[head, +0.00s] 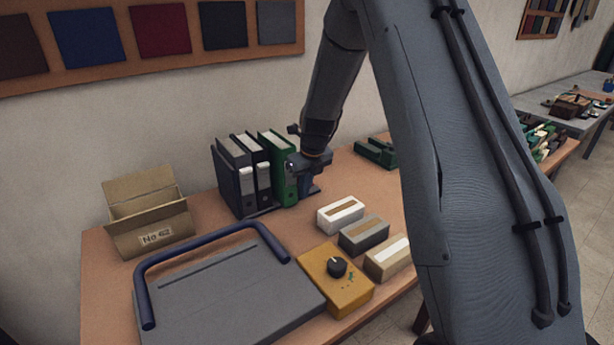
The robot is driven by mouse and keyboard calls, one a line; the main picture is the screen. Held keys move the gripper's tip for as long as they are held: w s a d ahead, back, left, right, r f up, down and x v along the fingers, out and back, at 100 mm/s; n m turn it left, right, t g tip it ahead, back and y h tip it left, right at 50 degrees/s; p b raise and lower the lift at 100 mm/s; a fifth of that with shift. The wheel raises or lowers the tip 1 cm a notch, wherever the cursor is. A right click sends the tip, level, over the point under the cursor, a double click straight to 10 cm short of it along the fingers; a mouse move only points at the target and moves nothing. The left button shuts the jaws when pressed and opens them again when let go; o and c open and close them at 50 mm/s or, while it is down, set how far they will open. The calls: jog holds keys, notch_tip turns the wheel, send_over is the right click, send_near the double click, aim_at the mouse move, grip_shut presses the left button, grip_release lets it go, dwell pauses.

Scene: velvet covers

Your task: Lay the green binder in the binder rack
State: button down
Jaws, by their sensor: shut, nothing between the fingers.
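The green binder (277,172) stands upright at the right end of a row, beside two dark binders (236,178) with pale labels. The row stands in the binder rack (263,211), whose dark base shows at the front. My gripper (296,167) is close against the right side of the green binder's spine, shut with nothing between its fingers. Whether it touches the binder I cannot tell. The gripper hides part of the binder's right side.
An open cardboard box (146,217) stands at the left. A grey board with a blue bar handle (225,290), a yellow box with a black knob (336,281) and several small boxes (364,235) fill the front. Green pieces (376,152) lie behind my arm.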

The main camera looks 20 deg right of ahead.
jog(key=shift+w+a+f+p, duration=0.15)
jog(key=shift+w+a+p, duration=0.1)
jog(key=shift+w, duration=0.4)
jog(key=shift+w+a+f+p, duration=0.1)
jog(key=shift+w+a+p, duration=0.15)
jog(key=shift+w, duration=0.4)
jog(key=shift+w+a+f+p, duration=0.15)
jog(key=shift+w+p, duration=0.1)
jog(key=shift+w, duration=0.4)
